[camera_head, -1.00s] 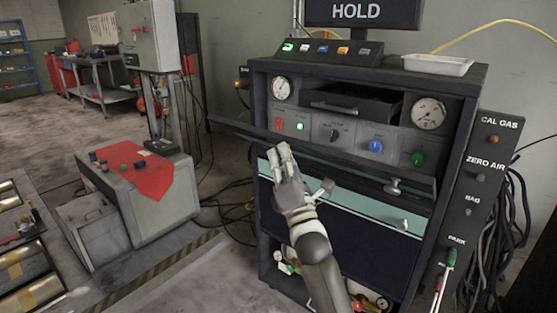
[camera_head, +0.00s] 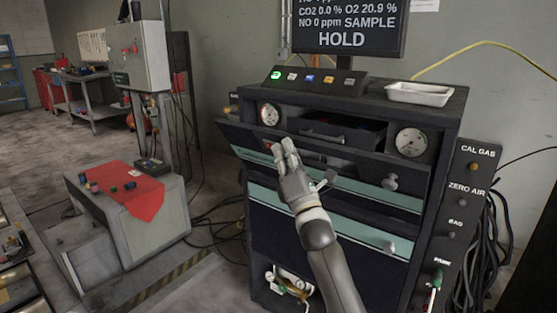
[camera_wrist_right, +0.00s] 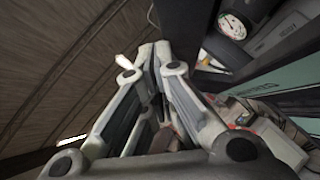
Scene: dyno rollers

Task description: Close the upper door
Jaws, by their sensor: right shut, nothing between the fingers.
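The upper door (camera_head: 350,165) is a dark flap hinged along its lower edge on the black cabinet (camera_head: 445,130). The right wrist view shows the shut fingers (camera_wrist_right: 158,60) close up. My left gripper is not in view.
Below the door are a teal strip and a closed lower door (camera_head: 325,225) with a knob. An open drawer (camera_head: 340,132) sits between two gauges behind the door. A white tray (camera_head: 420,94) stands on top.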

